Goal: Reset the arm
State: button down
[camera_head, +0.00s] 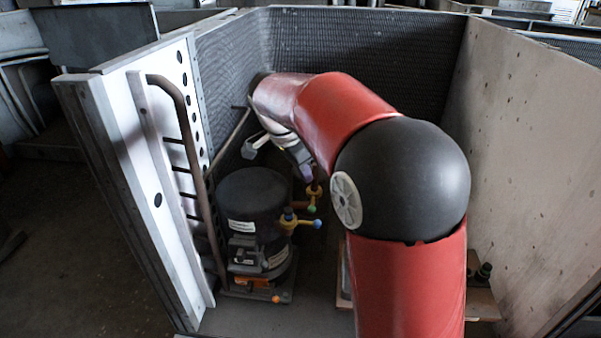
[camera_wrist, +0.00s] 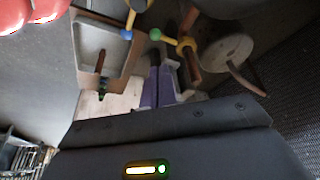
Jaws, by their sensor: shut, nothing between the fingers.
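My red arm with its black joint reaches into the housing in the head view and bends left. My gripper (camera_head: 306,172) is at its far end, beside the dark compressor (camera_head: 250,195), and partly hidden by my arm. In the wrist view, the purple fingers of my gripper (camera_wrist: 160,72) lie together with nothing between them. A yellow valve handle with a green knob (camera_wrist: 155,34) shows just beyond the fingertips. I cannot tell whether the fingers touch anything.
The housing has a perforated white left panel (camera_head: 150,130), a dark ribbed back wall (camera_head: 365,45) and a pale right wall (camera_head: 530,130). A bent pipe (camera_head: 188,150) runs along the left panel. A yellow valve with a blue knob (camera_head: 317,224) sticks out beside the compressor. A grey tray (camera_wrist: 91,42) shows in the wrist view.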

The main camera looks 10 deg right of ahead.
jog(key=s+d+n+t+y, duration=0.2)
jog(key=s+n, duration=0.4)
jog(key=s, duration=0.7)
jog(key=s+d+f+n+t+y, duration=0.1)
jog(key=s+n, duration=0.6)
jog(key=s, duration=0.7)
jog(key=shift+s+d+f+n+t+y, duration=0.2)
jog(key=shift+d+n+t+y, duration=0.15)
jog(key=shift+d+t, duration=0.3)
